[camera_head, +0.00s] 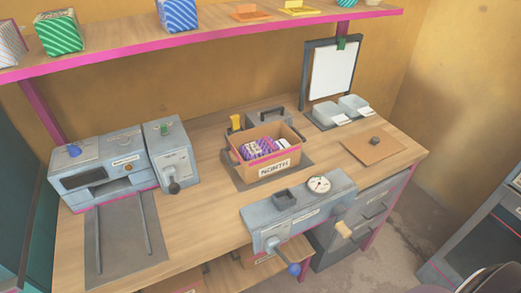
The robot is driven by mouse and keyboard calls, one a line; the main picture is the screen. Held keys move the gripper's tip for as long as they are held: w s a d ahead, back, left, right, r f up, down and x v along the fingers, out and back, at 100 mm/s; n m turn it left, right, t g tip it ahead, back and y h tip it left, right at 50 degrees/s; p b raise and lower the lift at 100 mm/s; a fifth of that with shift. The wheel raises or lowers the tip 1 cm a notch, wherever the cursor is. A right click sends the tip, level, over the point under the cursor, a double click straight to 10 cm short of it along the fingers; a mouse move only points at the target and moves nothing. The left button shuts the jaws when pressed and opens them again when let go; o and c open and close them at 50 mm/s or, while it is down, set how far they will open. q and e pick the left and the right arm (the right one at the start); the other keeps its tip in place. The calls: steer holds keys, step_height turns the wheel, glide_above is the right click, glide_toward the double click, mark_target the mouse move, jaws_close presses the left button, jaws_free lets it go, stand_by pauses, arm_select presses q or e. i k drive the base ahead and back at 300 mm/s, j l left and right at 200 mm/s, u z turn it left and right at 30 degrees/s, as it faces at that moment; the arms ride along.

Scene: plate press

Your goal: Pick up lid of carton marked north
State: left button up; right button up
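An open brown carton (240,170) stands on the middle of the workbench, on a dark mat. Its front label (275,167) appears to read NORTH. Several purple-and-white patterned packs (258,149) lie inside. A flat brown square lid (385,151) with a small dark knob (375,141) lies on the bench to the right of the carton, apart from it. The lid carries no readable marking. Neither of my grippers can be made out in this view.
A grey press unit with a gauge (318,184) and a blue-knobbed lever (294,268) is at the bench front. Grey machines (101,162) stand at left. Grey trays (326,115) and a framed white board (331,73) are behind the lid. Bare bench surrounds the lid.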

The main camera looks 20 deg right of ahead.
mark_target(370, 148)
steer(key=z, duration=1.6)
steer(key=i+l+u, duration=0.1)
steer(key=i+l, duration=0.2)
steer(key=i+l+u, duration=0.15)
steer(key=l, duration=0.3)
steer(key=i, duration=0.1)
